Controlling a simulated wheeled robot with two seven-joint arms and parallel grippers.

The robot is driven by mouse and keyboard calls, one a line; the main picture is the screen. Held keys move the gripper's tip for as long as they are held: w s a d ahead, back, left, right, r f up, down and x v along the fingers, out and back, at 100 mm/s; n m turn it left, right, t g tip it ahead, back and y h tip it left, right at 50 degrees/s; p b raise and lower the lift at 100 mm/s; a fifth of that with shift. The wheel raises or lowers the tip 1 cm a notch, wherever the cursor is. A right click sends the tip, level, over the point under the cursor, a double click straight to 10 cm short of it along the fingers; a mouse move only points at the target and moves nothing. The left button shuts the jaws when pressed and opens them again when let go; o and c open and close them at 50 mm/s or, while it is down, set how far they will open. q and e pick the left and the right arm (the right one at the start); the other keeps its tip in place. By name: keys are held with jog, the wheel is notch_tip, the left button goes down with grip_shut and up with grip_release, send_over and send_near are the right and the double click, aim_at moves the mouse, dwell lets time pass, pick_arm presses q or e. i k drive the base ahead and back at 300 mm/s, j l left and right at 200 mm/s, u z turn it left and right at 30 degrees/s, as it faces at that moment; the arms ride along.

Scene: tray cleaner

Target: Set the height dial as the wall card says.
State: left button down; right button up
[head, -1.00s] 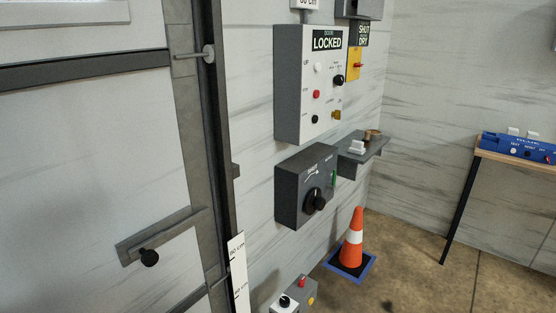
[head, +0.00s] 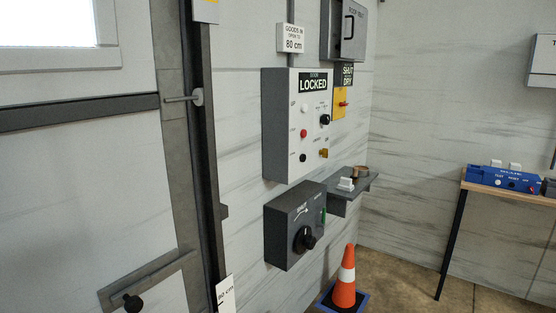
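The wall card (head: 290,38) above the locked-door panel reads "GOODS IN, OPEN TO 80 cm". The grey dial box (head: 287,250) is on the wall below that panel, and its black height dial (head: 305,239) is on the front face. A curved scale is printed above the dial, too small to read, and a green strip (head: 323,216) is on the box's right side. Neither of my grippers is in the head view.
The control panel (head: 290,130) shows "DOOR LOCKED" above several knobs and buttons. A small shelf (head: 350,190) juts out right of the dial box. An orange cone (head: 345,285) stands on the floor below. A table (head: 510,190) with a blue device is at right. The door (head: 80,180) fills the left.

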aim_at(325, 119)
jog(key=l+u, duration=0.25)
jog(key=l, duration=1.15)
jog(key=i, duration=0.2)
